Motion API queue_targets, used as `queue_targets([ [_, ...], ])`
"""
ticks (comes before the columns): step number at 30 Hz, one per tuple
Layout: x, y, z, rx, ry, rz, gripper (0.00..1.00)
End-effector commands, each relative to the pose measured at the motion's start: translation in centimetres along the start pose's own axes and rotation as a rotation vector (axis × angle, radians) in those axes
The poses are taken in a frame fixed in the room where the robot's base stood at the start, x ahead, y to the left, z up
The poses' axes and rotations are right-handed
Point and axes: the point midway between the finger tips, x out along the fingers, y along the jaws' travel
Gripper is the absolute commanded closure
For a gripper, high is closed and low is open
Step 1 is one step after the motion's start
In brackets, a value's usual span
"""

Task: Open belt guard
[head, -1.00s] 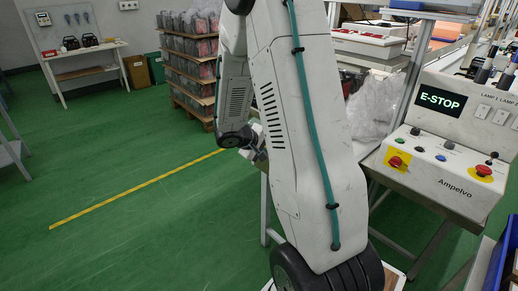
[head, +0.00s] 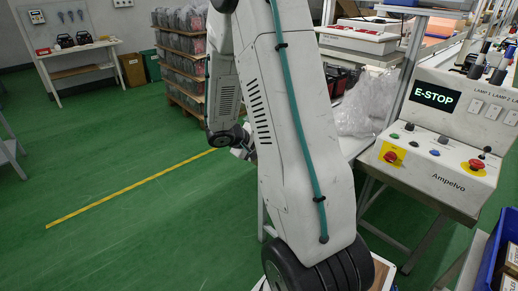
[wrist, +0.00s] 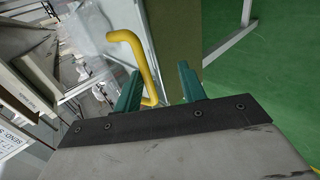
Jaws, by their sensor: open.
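In the wrist view, my gripper (wrist: 160,68) is open, its two green fingers apart. A bent yellow handle (wrist: 127,38) stands just ahead; its lower end runs down beside the left finger and reaches into the space between the fingers. I cannot tell whether they touch. The handle appears fixed to a clear, glass-like panel (wrist: 90,30), which may be the belt guard. In the head view my arm fills the middle and mostly hides the gripper; the guard cannot be made out there.
An E-STOP control console (head: 440,135) stands at the right, beside a bench with a crumpled clear plastic bag (head: 357,110). A blue bin (head: 495,255) is at the lower right. Stacked pallets (head: 184,62) stand behind.

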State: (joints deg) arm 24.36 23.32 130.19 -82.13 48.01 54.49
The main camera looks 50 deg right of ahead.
Motion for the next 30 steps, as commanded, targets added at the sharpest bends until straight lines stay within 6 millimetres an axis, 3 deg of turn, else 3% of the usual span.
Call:
queue_targets([
  [20,0.0,0.2,0.1,0.003,-0.002,0.000,0.67],
  [30,-5.0,0.3,-0.1,0.004,0.001,0.002,0.67],
])
